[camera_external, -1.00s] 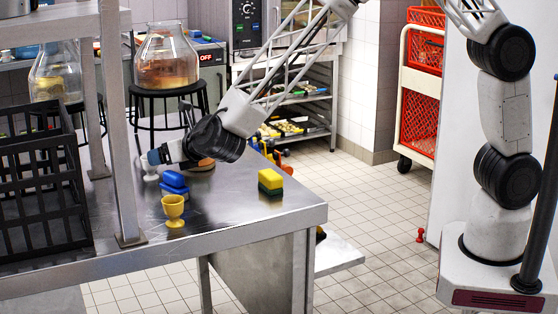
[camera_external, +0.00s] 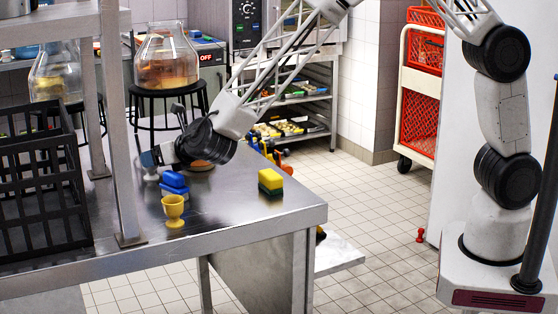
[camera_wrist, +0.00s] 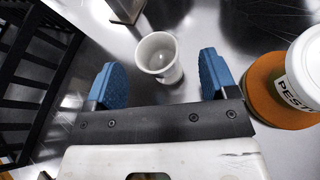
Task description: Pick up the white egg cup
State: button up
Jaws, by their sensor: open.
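The white egg cup (camera_wrist: 157,55) stands upright on the steel table, its open rim facing up in the wrist view. In the outside view the egg cup (camera_external: 151,176) shows only in part, below my fingertips. My gripper (camera_wrist: 160,74) is open, with one blue fingertip left and one right of the cup's near side in the wrist view. The cup lies just ahead of the gap and no finger visibly grips it. In the outside view my gripper (camera_external: 151,158) is low over the table's far left part.
A black crate (camera_wrist: 30,75) and a shelf post (camera_external: 122,130) are left.

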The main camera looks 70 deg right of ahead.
jog(key=shift+x, duration=2.6)
jog(key=shift+a, duration=0.15)
jog(key=c, duration=1)
jog(key=shift+r, duration=0.15)
jog(key=shift+r, duration=1.75)
jog(key=s+d, duration=0.1)
jog(key=s, duration=0.4)
jog(key=s+d, duration=0.1)
jog(key=s, duration=0.4)
jog(key=s+d+r, duration=0.1)
jog(key=s+d, duration=0.1)
jog(key=s, duration=0.3)
jog(key=shift+s+r, duration=0.1)
jog(key=shift+s, duration=0.1)
